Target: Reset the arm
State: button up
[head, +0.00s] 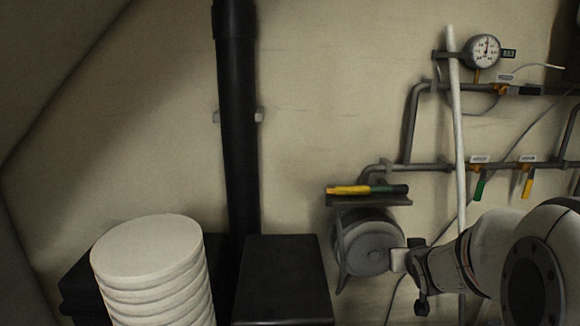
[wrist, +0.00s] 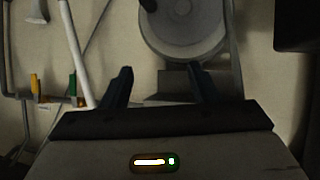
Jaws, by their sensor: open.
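My gripper (head: 410,277) is at the right of the head view, at the end of my white arm, which comes in from the right edge. It is in front of the wall, just right of a round grey reel in the picture. In the wrist view my gripper (wrist: 162,80) shows its two dark fingers spread apart with nothing between them. The gripper is open and empty.
The grey reel (head: 368,245) hangs under a small shelf (head: 370,200) holding a yellow-and-dark tool (head: 362,190). Pipes (head: 420,167) with green and yellow handles, a white upright pole (head: 457,130) and a dial gauge (head: 485,51) stand right. A black pipe (head: 238,140) runs up the wall.

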jog(key=s+a+r+g+y+p, duration=0.1)
jog(key=s+a+r+g+p, duration=0.3)
jog(key=s+r+p, duration=0.6)
jog(key=s+a+r+n+g+y+p, duration=0.1)
jog(key=s+a+r+g+p, duration=0.4)
jog(key=s+a+r+p, duration=0.4)
jog(key=s+r+p, duration=0.2)
jog(key=s, duration=0.4)
jog(key=shift+s, duration=0.15)
